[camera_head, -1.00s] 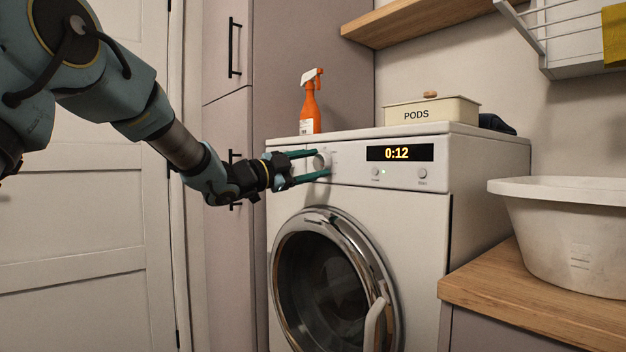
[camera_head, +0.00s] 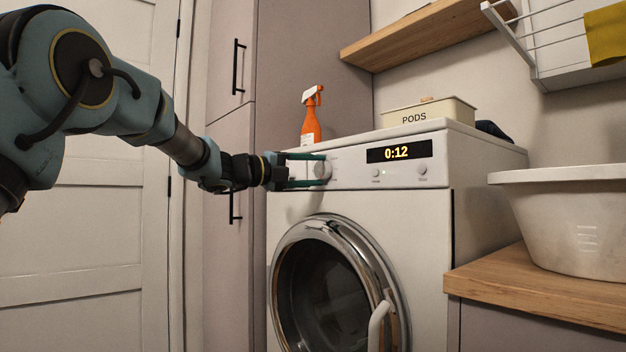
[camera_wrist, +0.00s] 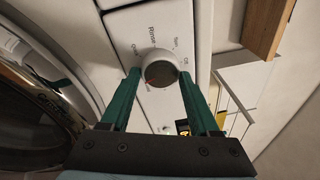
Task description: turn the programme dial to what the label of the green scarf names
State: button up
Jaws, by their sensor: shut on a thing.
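The round white programme dial (camera_head: 322,170) is at the upper left of the washing machine's front panel. My gripper (camera_head: 319,170) is shut on it, with one green finger on each side. In the wrist view the dial (camera_wrist: 160,68) is between the fingertips of my gripper (camera_wrist: 160,76). A small red mark shows at the dial's edge. One printed word by the dial reads "Rinse"; the other words are too small to read surely. The display (camera_head: 399,151) reads 0:12. I see no green scarf and no scarf label.
An orange spray bottle (camera_head: 310,120) and a PODS box (camera_head: 428,113) stand on the washing machine (camera_head: 420,225). A dark cloth lies behind the box. A mustard-yellow cloth (camera_head: 606,35) hangs on a rack at upper right. A white basin (camera_head: 560,215) stands on the wooden counter (camera_head: 545,285).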

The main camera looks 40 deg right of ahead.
jog(key=shift+m+y+b, duration=0.3)
jog(key=shift+m+b, duration=0.4)
jog(key=shift+m, duration=0.9)
jog(key=o, duration=1.4)
jog(key=v, duration=1.1)
jog(key=shift+d, duration=0.1)
